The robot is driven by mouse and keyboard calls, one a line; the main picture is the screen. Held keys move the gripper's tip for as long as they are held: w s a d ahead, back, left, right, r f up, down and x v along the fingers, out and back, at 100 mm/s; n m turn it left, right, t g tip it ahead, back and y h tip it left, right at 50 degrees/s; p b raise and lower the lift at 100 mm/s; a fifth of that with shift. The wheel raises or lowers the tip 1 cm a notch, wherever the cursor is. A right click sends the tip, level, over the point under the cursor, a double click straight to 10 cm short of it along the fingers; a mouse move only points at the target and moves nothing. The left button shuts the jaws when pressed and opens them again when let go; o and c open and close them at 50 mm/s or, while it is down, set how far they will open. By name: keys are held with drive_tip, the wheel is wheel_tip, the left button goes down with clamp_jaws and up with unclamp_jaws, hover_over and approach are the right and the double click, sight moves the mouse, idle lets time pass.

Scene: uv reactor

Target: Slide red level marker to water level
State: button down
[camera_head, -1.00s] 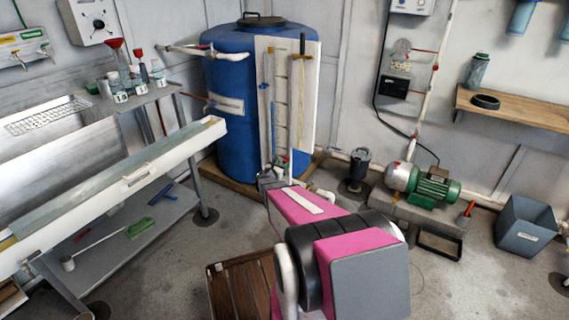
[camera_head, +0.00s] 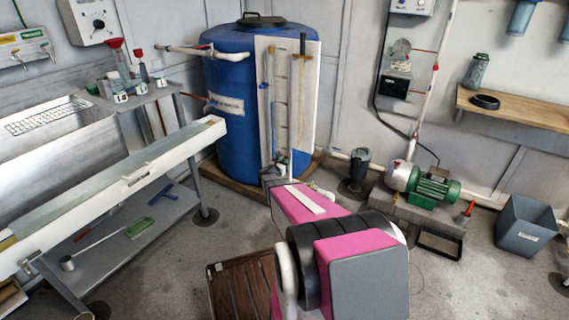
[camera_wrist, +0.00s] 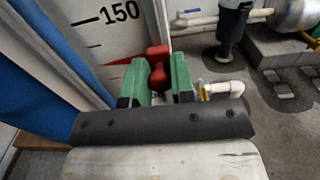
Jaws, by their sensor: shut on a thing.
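The red level marker (camera_wrist: 157,72) shows in the wrist view between the green fingers of my gripper (camera_wrist: 160,82), which is shut on it. The marker sits at the lower part of the white level board (camera_wrist: 110,40), below the printed 150. A thin red tip reaches left from it over the board. In the head view the board (camera_head: 303,95) stands in front of the blue tank (camera_head: 228,120), and my gripper (camera_head: 274,174) is at its lower end, small and partly hidden by my arm. The sight tube (camera_head: 272,115) has blue in its lower part.
A green pump (camera_head: 432,188) on a block and a dark cylindrical fitting (camera_head: 359,170) stand right of the tank. White piping runs low beside the marker (camera_wrist: 222,88). A long white trough (camera_head: 120,185) is at left, and a grey bin (camera_head: 525,225) at right.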

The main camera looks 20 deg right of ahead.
wheel_tip(320, 180, up, 31)
drive_tip(key=shift+f, duration=0.1)
idle(0.4)
drive_tip(key=c, duration=1)
unclamp_jaws()
drive_tip(key=v, duration=1)
drive_tip(key=shift+s+a, duration=0.3)
